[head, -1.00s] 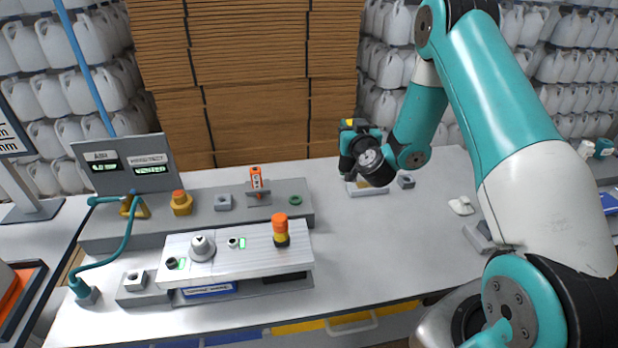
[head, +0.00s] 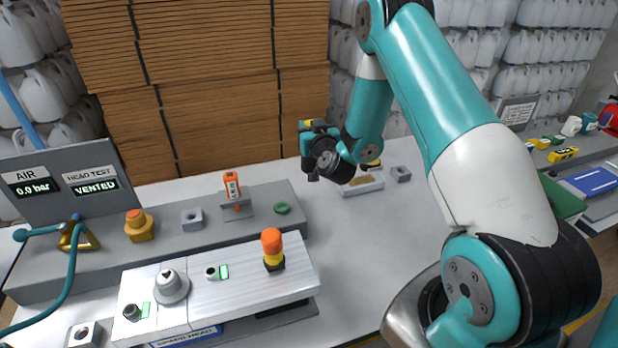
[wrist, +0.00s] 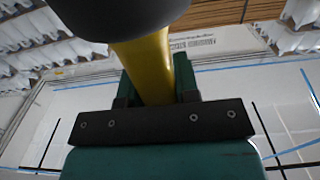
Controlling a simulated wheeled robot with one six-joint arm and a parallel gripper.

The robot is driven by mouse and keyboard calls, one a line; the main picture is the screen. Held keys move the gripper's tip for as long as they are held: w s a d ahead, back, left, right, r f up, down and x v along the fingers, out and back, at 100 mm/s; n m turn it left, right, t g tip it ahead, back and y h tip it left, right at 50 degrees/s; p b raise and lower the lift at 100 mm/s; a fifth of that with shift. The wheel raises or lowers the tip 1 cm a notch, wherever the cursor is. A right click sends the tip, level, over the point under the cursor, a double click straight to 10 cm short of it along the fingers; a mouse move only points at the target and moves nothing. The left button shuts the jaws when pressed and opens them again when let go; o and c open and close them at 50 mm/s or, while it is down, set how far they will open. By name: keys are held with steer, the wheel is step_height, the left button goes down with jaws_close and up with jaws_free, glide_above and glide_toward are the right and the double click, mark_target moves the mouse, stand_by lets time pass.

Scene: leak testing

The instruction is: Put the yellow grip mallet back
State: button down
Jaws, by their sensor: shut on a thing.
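The mallet shows in the wrist view as a yellow grip (wrist: 150,72) with a big black head (wrist: 110,15) at the top of the picture. My gripper (wrist: 152,88) is shut on the yellow grip, with a green finger on each side. In the head view my gripper (head: 312,138) is above the back of the bench, near a small light tray. Only a little yellow shows there; the rest of the mallet is hidden or too dark to tell apart.
The light tray (head: 362,187) and a grey block (head: 400,174) lie on the bench. A test fixture (head: 215,285) with an orange-topped part (head: 272,250) stands at left. At right a side surface holds a yellow tool (head: 563,154) and a blue item (head: 594,181). The bench's middle is clear.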

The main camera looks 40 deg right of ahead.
mark_target(310, 161)
step_height(310, 161, down, 6)
steer(key=shift+a+r+b, duration=0.1)
steer(key=shift+b, duration=1)
steer(key=shift+f, duration=2.35)
steer(key=shift+f+b, duration=0.2)
steer(key=shift+b, duration=0.2)
steer(key=c, duration=0.8)
jaws_free()
steer(key=shift+c, duration=0.2)
steer(key=shift+r, duration=0.15)
